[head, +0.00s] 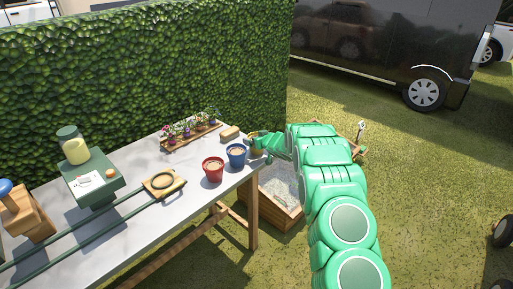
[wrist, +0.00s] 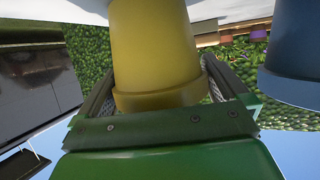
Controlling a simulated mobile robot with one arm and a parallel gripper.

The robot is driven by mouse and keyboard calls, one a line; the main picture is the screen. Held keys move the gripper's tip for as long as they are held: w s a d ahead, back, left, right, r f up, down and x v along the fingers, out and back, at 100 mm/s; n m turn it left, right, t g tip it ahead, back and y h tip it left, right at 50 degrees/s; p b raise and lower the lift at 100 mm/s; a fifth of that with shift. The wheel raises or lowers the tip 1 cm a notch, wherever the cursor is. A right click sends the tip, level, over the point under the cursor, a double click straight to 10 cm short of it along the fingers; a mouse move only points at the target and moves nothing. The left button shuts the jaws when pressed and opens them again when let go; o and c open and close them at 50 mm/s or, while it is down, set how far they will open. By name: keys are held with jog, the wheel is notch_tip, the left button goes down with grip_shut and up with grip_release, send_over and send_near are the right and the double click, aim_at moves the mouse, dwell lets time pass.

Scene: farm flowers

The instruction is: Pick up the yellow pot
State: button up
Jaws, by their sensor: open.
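The yellow pot (head: 255,149) stands at the table's right end in the head view, mostly hidden behind my gripper (head: 262,143). In the wrist view, which is upside down, the yellow pot (wrist: 155,50) fills the middle, its rim toward my palm. My gripper (wrist: 155,85) is open, with one finger on each side of the pot. The fingers reach around the pot near its rim. Contact with the pot cannot be made out.
A blue pot (head: 236,155) stands close beside the yellow pot, also in the wrist view (wrist: 292,50). A red pot (head: 213,170) is left of it. A sponge-like block (head: 230,132) and a flower tray (head: 190,138) lie behind. A wooden crate (head: 275,200) stands below the table end.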

jog(key=shift+f, duration=0.1)
jog(key=shift+c, duration=0.5)
jog(key=c, duration=0.7)
jog(key=shift+c, duration=0.2)
